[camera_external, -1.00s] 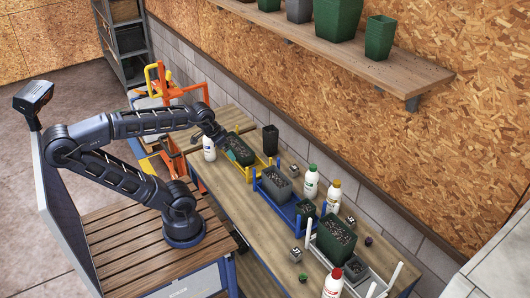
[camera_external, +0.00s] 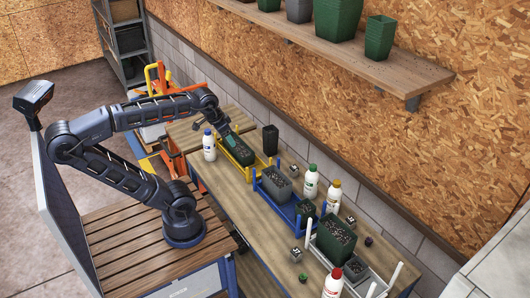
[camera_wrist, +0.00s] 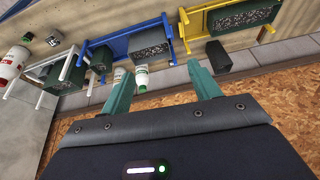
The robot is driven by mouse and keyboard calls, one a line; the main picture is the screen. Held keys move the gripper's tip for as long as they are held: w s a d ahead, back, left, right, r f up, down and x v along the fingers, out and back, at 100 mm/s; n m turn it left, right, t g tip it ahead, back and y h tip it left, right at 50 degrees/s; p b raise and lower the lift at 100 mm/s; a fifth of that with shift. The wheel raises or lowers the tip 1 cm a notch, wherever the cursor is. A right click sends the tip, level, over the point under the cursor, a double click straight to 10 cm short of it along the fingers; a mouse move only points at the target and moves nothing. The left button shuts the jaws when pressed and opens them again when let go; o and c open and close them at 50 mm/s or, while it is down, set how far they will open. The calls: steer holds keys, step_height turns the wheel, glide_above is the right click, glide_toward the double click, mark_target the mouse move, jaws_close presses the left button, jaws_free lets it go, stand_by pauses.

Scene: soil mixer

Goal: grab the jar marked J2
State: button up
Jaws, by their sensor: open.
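Small grey marked jars stand on the workbench (camera_external: 262,235) in the external view. The mark on the jar at the back right (camera_external: 350,220) looks like J2, but it is too small to be sure. Another marked jar (camera_external: 296,254) is at the front, and a third (camera_external: 293,171) is near the back edge. One marked jar (camera_wrist: 57,38) shows at the upper left of the wrist view; its mark is unreadable. My gripper (camera_external: 230,136) is above the yellow rack, well left of the likely J2 jar. In the wrist view its teal fingers (camera_wrist: 163,87) are spread and empty.
A yellow rack (camera_external: 247,174), a blue rack (camera_external: 268,200) and a white rack (camera_external: 309,236) hold pots of soil. White bottles with green (camera_external: 311,182), yellow (camera_external: 333,195), red (camera_external: 333,283) and blue (camera_external: 209,147) caps stand around them. A black bin (camera_external: 270,139) is near the wall.

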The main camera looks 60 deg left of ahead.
steer(key=w+d+r+m+g, duration=0.1)
steer(key=w+d+r+m, duration=0.4)
steer(key=w, duration=0.5)
steer(key=m+g, duration=0.3)
steer(key=m, duration=1)
glide_above(351, 219)
step_height(351, 219, down, 6)
step_height(351, 219, down, 30)
steer(key=shift+w+f, duration=0.1)
steer(key=shift+f, duration=2.65)
steer(key=c, duration=1.1)
